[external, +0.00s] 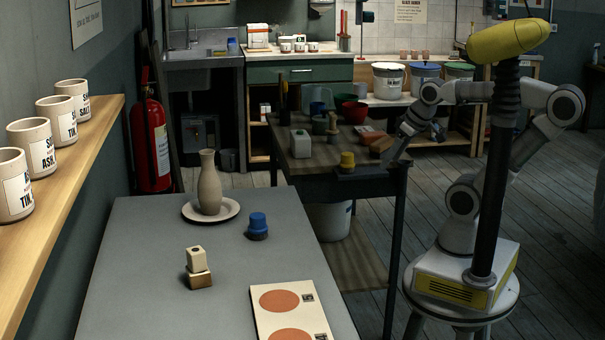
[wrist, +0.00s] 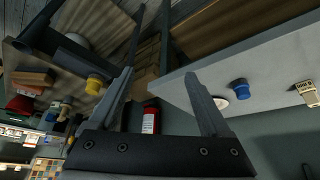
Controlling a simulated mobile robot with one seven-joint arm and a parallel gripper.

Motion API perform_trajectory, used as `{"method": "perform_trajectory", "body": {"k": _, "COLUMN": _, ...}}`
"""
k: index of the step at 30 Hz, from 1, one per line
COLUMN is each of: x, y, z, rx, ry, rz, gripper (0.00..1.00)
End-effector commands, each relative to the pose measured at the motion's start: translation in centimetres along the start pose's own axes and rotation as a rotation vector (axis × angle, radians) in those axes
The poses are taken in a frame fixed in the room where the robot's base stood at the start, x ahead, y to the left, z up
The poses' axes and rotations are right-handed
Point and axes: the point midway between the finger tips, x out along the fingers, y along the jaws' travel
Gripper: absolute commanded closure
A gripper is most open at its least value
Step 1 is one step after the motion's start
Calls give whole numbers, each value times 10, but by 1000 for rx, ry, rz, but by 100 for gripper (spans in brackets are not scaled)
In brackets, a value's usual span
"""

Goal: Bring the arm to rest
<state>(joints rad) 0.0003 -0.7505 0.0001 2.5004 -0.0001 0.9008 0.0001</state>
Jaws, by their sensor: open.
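My arm stands at the right in the external view, folded over its white base, with my gripper (external: 393,154) low near the right end of the dark workbench (external: 365,187). In the wrist view my gripper (wrist: 160,76) has its two fingers spread wide apart with nothing between them. The yellow-topped piece (external: 347,160) on the workbench is to the left of my gripper; it also shows in the wrist view (wrist: 95,84), beside the left finger. Whether the gripper touches the bench cannot be told.
The grey table (external: 150,260) carries a vase (external: 209,185) on a plate, a blue-topped piece (external: 258,224), a cream block (external: 196,260) on a wooden one, and a board with orange discs (external: 275,325). A fire extinguisher (external: 151,145) stands by the left wall.

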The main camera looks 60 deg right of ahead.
Motion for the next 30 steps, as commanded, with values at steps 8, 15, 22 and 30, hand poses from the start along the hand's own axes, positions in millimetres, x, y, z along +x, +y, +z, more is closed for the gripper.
{"method": "perform_trajectory", "body": {"k": 8, "x": -70, "y": 0, "z": -38, "rx": 0, "ry": 1, "rz": 0, "gripper": 19}}
{"method": "perform_trajectory", "body": {"k": 15, "x": -125, "y": 0, "z": -67, "rx": 0, "ry": 1, "rz": 0, "gripper": 19}}
{"method": "perform_trajectory", "body": {"k": 22, "x": -146, "y": 0, "z": -78, "rx": 0, "ry": 1, "rz": 0, "gripper": 19}}
{"method": "perform_trajectory", "body": {"k": 30, "x": -146, "y": 0, "z": -78, "rx": 0, "ry": 1, "rz": 0, "gripper": 19}}
